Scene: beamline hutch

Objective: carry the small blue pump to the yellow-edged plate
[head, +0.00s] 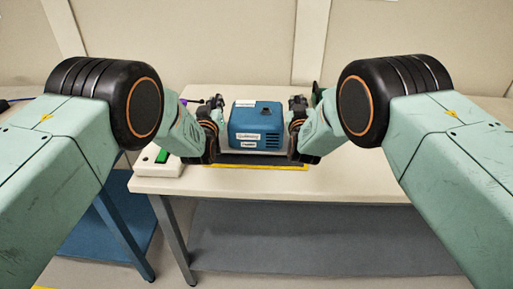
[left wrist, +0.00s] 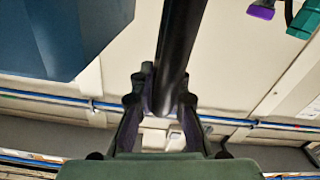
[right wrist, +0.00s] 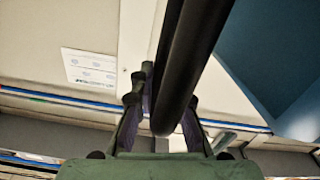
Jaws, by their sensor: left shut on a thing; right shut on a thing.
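The small blue pump (head: 262,119), a blue box with labels and side vents, is between my two grippers in the head view. Its blue body also shows in the left wrist view (left wrist: 60,35) and the right wrist view (right wrist: 285,70). My left gripper (head: 214,106) is shut on a black bar (left wrist: 180,45) at the pump's left side. My right gripper (head: 298,106) is shut on a matching black bar (right wrist: 195,50) at its right side. The yellow-edged plate (head: 262,167) is below the pump, mostly hidden. I cannot tell whether pump and plate touch.
A pale table (head: 350,188) carries the plate. A white box with a green button (head: 161,156) is at its left front. The table's right front is clear.

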